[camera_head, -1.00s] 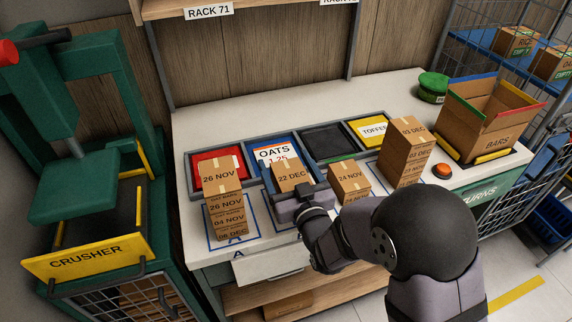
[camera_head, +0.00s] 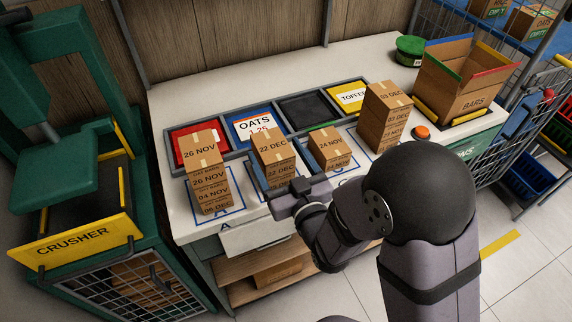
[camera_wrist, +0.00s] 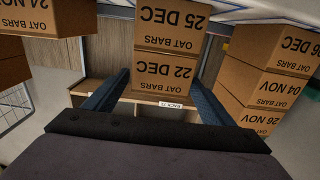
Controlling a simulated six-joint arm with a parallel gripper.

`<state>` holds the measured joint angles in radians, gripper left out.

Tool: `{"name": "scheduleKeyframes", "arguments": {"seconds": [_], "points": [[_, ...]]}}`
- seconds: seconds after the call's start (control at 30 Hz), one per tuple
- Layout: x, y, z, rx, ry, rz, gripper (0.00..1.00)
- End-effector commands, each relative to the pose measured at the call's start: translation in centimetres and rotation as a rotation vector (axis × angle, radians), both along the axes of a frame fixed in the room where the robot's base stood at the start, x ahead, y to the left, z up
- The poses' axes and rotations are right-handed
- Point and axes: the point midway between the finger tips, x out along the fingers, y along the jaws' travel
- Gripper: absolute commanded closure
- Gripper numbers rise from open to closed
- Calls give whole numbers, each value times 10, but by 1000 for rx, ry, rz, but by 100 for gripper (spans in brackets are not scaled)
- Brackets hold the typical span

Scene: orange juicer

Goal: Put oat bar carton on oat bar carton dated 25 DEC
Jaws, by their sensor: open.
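The oat bar carton marked 22 DEC (camera_head: 274,150) tops the second stack from the left. In the wrist view, whose picture is upside down, the 22 DEC carton (camera_wrist: 163,75) rests squarely on the carton dated 25 DEC (camera_wrist: 170,25). My gripper (camera_head: 280,183) is at the front of this stack. In the wrist view my gripper (camera_wrist: 161,82) is open, with one dark blue finger on each side of the 22 DEC carton. Small gaps seem to show beside the carton. The stack's lower front is partly hidden by my gripper in the head view.
The 26 NOV stack (camera_head: 207,180) stands left and the 24 NOV carton (camera_head: 328,148) right, both close to my gripper. A taller 03 DEC stack (camera_head: 384,118) is farther right. Bins line the back; an open BARS box (camera_head: 460,85) stands right, the crusher (camera_head: 75,225) left.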

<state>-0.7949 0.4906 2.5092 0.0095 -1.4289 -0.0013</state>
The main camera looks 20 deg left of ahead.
Motion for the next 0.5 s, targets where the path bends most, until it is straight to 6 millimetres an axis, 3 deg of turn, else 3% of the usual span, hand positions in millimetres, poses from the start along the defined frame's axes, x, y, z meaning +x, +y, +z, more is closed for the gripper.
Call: {"name": "scheduleKeyframes", "arguments": {"seconds": [0.5], "points": [[-22, -22, 5, -5, 5, 0, 23]]}}
